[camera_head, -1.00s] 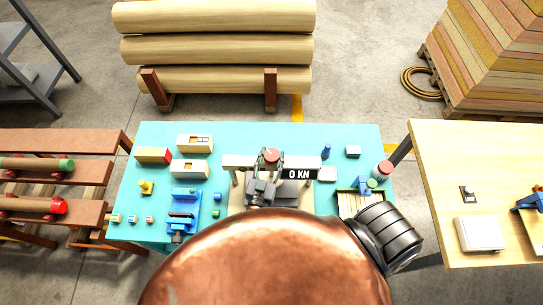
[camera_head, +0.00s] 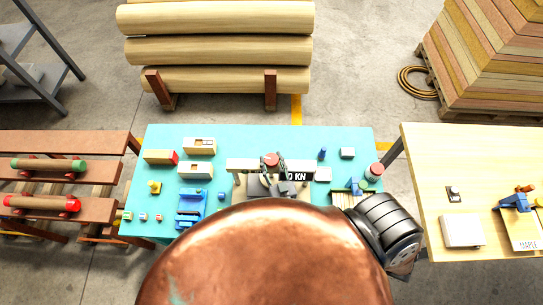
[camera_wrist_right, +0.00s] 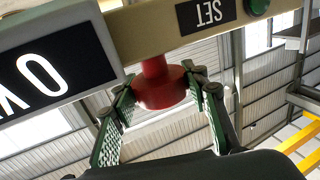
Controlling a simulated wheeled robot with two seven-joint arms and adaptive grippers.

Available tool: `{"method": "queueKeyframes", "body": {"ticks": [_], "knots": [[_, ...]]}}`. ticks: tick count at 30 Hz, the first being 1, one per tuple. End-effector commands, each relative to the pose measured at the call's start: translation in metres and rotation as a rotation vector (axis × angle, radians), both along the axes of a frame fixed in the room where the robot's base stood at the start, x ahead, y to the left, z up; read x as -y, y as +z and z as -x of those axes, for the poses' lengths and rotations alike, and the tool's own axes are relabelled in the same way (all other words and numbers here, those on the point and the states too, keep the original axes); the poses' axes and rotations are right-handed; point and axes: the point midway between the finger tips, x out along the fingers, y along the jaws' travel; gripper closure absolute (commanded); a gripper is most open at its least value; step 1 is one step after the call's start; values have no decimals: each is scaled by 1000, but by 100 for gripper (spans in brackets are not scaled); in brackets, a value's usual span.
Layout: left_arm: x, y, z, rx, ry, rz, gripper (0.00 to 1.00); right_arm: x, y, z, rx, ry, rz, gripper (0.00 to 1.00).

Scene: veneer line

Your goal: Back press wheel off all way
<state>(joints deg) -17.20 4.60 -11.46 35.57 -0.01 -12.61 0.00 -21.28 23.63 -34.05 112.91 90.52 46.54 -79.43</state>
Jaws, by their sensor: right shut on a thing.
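The press (camera_head: 242,166) stands at the middle of the turquoise table, with a pale crossbeam and a display reading 0 KN (camera_head: 297,176). Its red wheel (camera_head: 271,160) shows at the beam. In the right wrist view the red wheel (camera_wrist_right: 163,92) hangs on a red stem under the beam (camera_wrist_right: 140,36). My right gripper (camera_head: 276,168) is at the wheel. In the wrist view its green-padded fingers (camera_wrist_right: 158,98) are on both sides of the wheel, shut on it. My copper-coloured body hides the press's lower part. My left gripper is not in view.
A SET label (camera_wrist_right: 206,12) and green button (camera_wrist_right: 257,6) are on the beam. Blocks (camera_head: 195,170), a blue fixture (camera_head: 190,207) and a red-capped jar (camera_head: 374,172) stand around the press. A wooden table (camera_head: 430,180) is at right, log racks at left and back.

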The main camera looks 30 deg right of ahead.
Motion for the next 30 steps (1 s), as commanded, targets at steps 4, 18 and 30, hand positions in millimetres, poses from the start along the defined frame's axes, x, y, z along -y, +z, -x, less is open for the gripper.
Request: {"method": "queueKeyframes", "body": {"ticks": [4,18,30], "knots": [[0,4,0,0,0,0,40,2,0,1,0,140,6,83],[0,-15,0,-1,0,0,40,2,-4,0,-1,469,5,83],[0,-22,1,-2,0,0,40,1,-1,0,1,553,-1,83]]}}
